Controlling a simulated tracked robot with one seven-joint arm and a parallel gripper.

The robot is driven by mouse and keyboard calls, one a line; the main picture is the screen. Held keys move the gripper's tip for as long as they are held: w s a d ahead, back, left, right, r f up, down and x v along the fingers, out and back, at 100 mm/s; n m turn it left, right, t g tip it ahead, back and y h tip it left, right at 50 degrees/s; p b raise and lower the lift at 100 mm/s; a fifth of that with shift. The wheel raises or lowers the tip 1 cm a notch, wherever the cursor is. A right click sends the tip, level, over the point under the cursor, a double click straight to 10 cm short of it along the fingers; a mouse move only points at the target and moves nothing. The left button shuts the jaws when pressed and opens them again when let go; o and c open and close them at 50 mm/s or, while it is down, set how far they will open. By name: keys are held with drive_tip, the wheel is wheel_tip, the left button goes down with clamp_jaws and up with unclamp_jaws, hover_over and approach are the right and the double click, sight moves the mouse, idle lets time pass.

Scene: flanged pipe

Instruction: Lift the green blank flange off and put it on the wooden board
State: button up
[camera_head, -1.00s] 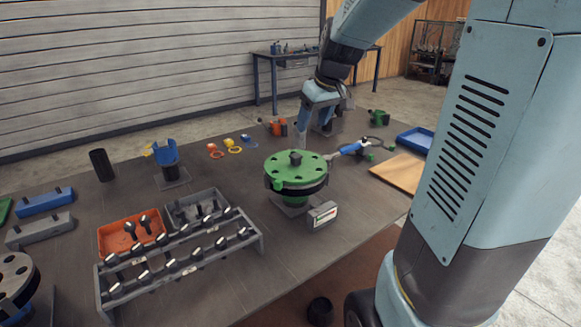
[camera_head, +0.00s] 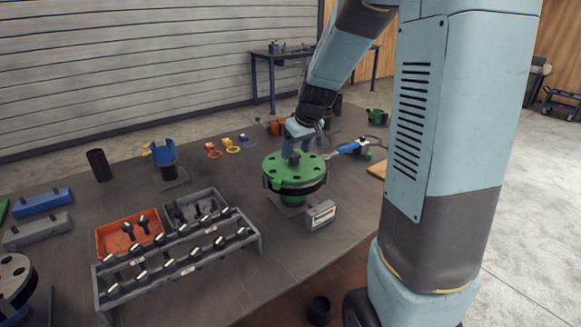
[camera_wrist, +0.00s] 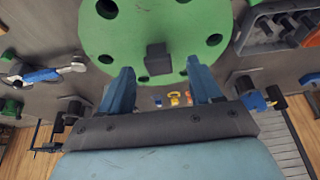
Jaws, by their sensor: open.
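The green blank flange (camera_head: 294,170) lies flat on top of a flanged pipe on the bench, with open bolt holes around its rim. In the wrist view its green face (camera_wrist: 150,30) fills the upper middle, with a dark square knob (camera_wrist: 158,58) at its centre. My gripper (camera_wrist: 160,82) is open, its two blue fingers apart on either side of the knob's line, the knob a little beyond the tips. In the head view my gripper (camera_head: 297,155) is just above the flange at its far side. The wooden board (camera_head: 377,169) is mostly hidden behind my arm.
A small grey box with a display (camera_head: 321,214) stands close in front of the flange. A rack of bolts (camera_head: 180,262), an orange bin (camera_head: 130,233) and a grey bin (camera_head: 193,208) stand to the left. A blue-handled tool (camera_head: 345,149) lies to the right.

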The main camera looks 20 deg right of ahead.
drive_tip(key=shift+x, duration=0.9)
drive_tip(key=shift+c, duration=0.5)
clamp_jaws()
